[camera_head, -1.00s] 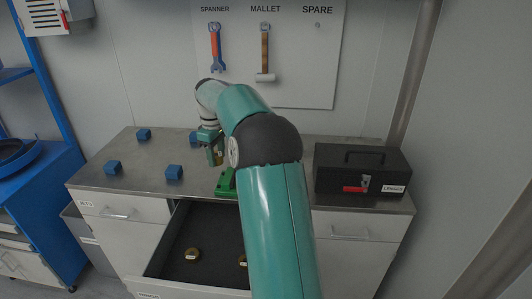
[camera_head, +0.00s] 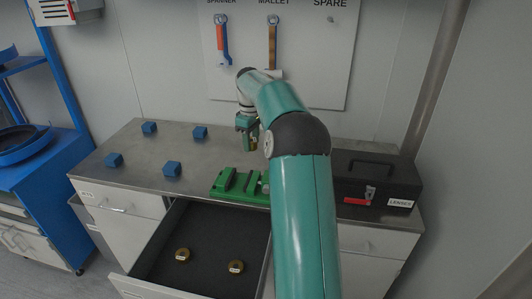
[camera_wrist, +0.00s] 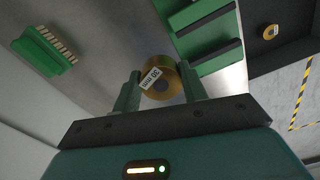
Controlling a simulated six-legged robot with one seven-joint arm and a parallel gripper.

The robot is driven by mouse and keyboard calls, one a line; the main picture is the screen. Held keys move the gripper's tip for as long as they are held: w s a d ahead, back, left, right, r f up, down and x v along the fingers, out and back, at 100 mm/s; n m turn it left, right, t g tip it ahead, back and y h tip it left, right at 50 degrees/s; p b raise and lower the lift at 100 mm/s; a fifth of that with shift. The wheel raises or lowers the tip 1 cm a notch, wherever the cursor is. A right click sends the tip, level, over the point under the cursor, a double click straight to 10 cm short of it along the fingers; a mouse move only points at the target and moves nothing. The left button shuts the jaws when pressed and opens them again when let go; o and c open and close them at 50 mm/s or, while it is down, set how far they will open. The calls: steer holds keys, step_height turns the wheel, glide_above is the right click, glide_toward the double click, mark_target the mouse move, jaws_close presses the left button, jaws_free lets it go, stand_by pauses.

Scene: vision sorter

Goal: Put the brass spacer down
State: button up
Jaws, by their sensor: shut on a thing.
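My gripper (camera_head: 247,137) is over the bench, behind the green slotted block. In the wrist view its green fingers (camera_wrist: 160,92) are shut on a brass spacer (camera_wrist: 162,78), a short ring with a white printed label. The held spacer is a small gold patch in the head view (camera_head: 254,143). It looks clear of the bench top (camera_head: 135,160), though the exact height is hard to judge. Two more brass spacers, left (camera_head: 183,255) and right (camera_head: 236,267), lie apart in the open dark drawer (camera_head: 205,233).
The green slotted block (camera_head: 228,183) sits at the bench's front edge, partly hidden by my arm. Several blue cubes (camera_head: 172,169) stand on the left. A black toolbox (camera_head: 385,179) stands on the right. A green piece with tan teeth (camera_wrist: 48,50) shows in the wrist view.

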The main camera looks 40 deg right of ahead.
steer(key=w+d+f, duration=0.1)
steer(key=d+f, duration=0.1)
steer(key=w+d+f, duration=0.1)
steer(key=d+f, duration=0.2)
steer(key=w+d+f, duration=0.1)
steer(key=d+f, duration=0.1)
steer(key=shift+w+d+f, duration=0.15)
steer(key=shift+w+d, duration=0.1)
steer(key=shift+w, duration=0.05)
steer(key=shift+w+d+f, duration=0.1)
steer(key=shift+d+f, duration=0.1)
steer(key=shift+f, duration=1.55)
steer(key=shift+f, duration=0.2)
steer(key=o, duration=1.2)
